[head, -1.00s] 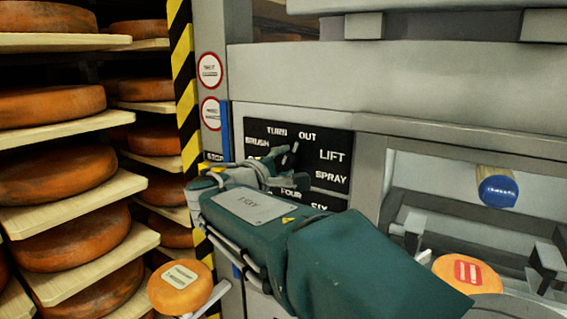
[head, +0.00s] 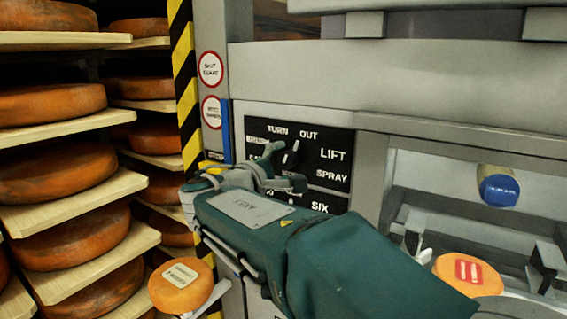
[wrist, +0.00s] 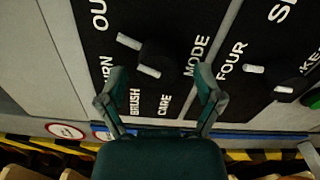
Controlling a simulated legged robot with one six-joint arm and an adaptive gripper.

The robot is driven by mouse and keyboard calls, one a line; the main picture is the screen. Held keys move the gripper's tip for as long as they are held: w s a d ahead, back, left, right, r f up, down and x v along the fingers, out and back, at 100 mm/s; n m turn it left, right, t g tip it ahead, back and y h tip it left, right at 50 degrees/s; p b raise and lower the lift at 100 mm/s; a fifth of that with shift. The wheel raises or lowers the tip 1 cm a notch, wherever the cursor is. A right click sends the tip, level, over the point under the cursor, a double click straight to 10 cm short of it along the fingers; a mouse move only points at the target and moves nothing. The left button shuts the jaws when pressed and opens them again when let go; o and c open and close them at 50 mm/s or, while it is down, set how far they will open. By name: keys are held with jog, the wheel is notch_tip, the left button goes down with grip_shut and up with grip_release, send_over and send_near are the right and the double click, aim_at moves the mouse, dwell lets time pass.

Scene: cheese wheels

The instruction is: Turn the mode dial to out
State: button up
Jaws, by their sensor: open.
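The mode dial (wrist: 158,62) is a black knob on a black panel, marked MODE in the wrist view. Short white marks show on and beside it, on its side towards OUT. The labels OUT, TURN, BRUSH and CARE stand around it. In the head view the dial (head: 292,156) is partly hidden by my gripper (head: 286,168). In the wrist view my gripper (wrist: 158,86) is open and empty, its fingers apart on either side below the knob. I cannot tell whether a finger touches it.
A second knob (wrist: 288,88) sits beside FOUR in the wrist view. Shelves of cheese wheels (head: 60,178) stand left, past a striped post (head: 183,80). An orange wheel (head: 180,286) is low at left; another (head: 467,274) lies in the machine bay at right.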

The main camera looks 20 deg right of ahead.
jog(key=v, duration=1.1)
jog(key=shift+f, duration=0.15)
jog(key=s+d+f+m+g+y, duration=0.25)
jog(key=s+f+y, duration=0.2)
jog(key=f, duration=0.25)
jog(key=s+d+f+m+g+y, duration=0.1)
jog(key=s+d+f+g+y, duration=0.2)
jog(key=s+f, duration=0.35)
jog(key=s+a+f+m+t+y, duration=0.1)
jog(key=s+a+f+m+y, duration=0.4)
jog(key=s+f+y, duration=0.2)
jog(key=shift+s+f, duration=0.2)
jog(key=shift+f, duration=0.8)
jog(key=shift+m+y, duration=0.25)
jog(key=shift+c, duration=0.4)
